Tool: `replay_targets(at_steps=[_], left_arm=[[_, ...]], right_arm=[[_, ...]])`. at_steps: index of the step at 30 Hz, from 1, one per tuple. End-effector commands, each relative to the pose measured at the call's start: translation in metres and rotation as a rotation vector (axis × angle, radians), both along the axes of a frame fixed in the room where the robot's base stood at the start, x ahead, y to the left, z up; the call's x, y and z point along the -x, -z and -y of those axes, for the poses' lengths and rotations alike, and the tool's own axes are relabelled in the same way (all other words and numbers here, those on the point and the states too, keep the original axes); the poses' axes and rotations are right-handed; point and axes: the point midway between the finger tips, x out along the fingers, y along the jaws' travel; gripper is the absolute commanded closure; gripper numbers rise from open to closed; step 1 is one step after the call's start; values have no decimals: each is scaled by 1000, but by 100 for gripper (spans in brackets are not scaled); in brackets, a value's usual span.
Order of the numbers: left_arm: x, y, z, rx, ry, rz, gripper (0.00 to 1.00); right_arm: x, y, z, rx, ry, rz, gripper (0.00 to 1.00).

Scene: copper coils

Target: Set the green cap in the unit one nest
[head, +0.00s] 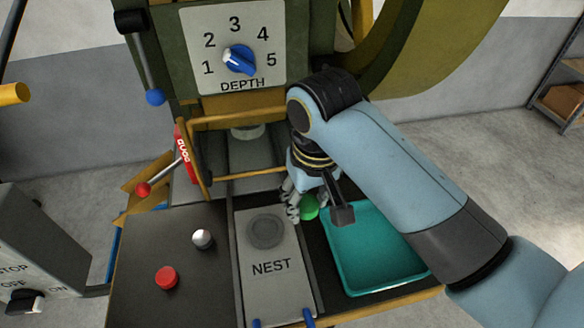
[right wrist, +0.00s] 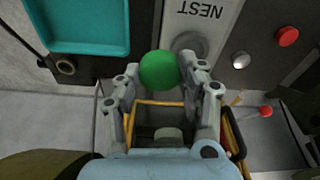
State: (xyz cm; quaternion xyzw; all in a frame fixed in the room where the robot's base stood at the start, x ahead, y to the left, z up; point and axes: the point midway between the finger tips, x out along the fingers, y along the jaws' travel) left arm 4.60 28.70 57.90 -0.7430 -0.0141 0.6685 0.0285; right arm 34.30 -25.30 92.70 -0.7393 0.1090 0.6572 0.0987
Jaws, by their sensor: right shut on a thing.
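The green cap (head: 309,207) is held in my right gripper (head: 298,208), just right of the nest plate (head: 271,266) in the head view. In the right wrist view the green cap (right wrist: 159,70) sits between both fingers of the right gripper (right wrist: 160,78). The nest's round dark recess (head: 265,231) is empty and lies left of the cap. The cap appears above the plate's right side, apart from the recess; its exact height is unclear. My left gripper is not in view.
A teal tray (head: 372,285) stands right of the nest plate and looks empty. A red button (head: 166,278) and a silver knob (head: 202,239) are on the dark panel at left. A red-knobbed lever (head: 143,189) and a yellow-framed guard (head: 240,122) stand behind.

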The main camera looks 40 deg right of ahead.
Motion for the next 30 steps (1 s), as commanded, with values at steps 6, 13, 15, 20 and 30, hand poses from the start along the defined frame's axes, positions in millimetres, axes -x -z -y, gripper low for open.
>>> replay_targets(at_steps=[6,13,15,20,30], left_arm=[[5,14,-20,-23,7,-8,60],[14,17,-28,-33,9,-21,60],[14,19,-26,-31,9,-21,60],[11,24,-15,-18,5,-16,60],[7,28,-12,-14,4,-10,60]], right_arm=[[18,24,-1,-2,-2,0,88],[-17,48,-15,-4,-4,1,88],[-34,59,-21,-3,-4,2,88],[-68,81,-34,-2,-4,1,88],[-89,111,-41,0,-5,-2,88]])
